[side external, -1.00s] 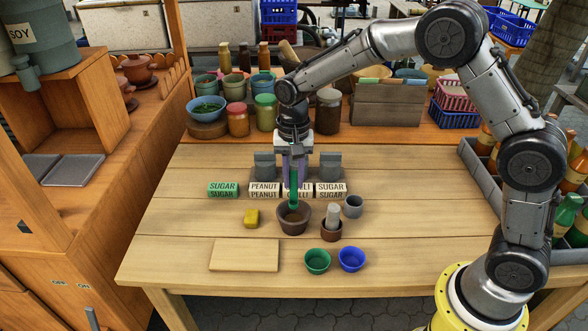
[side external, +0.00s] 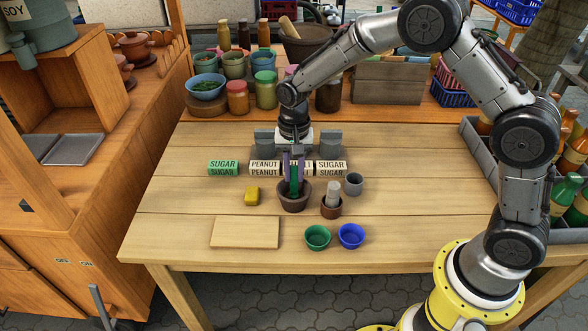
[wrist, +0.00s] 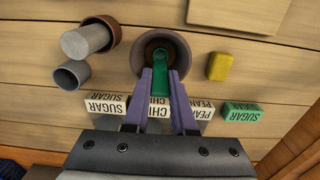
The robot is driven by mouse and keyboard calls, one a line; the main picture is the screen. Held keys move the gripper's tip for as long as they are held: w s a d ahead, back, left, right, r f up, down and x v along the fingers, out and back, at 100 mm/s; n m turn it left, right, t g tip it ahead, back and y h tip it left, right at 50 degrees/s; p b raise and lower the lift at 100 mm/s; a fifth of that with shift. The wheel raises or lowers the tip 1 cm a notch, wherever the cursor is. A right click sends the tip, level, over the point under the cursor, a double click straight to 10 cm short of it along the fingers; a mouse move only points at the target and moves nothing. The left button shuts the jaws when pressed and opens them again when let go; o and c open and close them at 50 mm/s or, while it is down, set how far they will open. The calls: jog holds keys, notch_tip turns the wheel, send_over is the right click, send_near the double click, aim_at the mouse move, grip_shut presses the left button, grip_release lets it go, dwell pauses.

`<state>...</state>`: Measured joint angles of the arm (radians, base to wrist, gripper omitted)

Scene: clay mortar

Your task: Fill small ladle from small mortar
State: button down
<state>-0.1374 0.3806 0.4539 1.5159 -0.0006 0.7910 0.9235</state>
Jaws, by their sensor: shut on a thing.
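The small mortar (side external: 293,204) is a dark brown bowl standing on the table; it also shows in the wrist view (wrist: 183,50). My gripper (side external: 294,178) is above it with its purple fingers pointing down. In the wrist view the fingers (wrist: 160,74) are shut on the green small ladle (wrist: 160,57). The ladle's lower end is inside the mortar's opening. Whether it touches the bottom or holds anything is hidden. The mortar's inside looks brown in the wrist view.
A brown pot (side external: 331,210) with a grey pestle (side external: 333,192) and a grey cup (side external: 353,184) stand close right. A yellow block (side external: 252,196) is left. Green (side external: 317,237) and blue (side external: 351,235) bowls and a board (side external: 245,232) are in front. Label blocks (side external: 223,168) stand behind.

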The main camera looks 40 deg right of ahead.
jog(key=shift+f, duration=0.15)
dwell(0.3)
jog(key=shift+f, duration=0.3)
jog(key=shift+r, duration=0.1)
dwell(0.4)
jog(key=shift+r, duration=3.55)
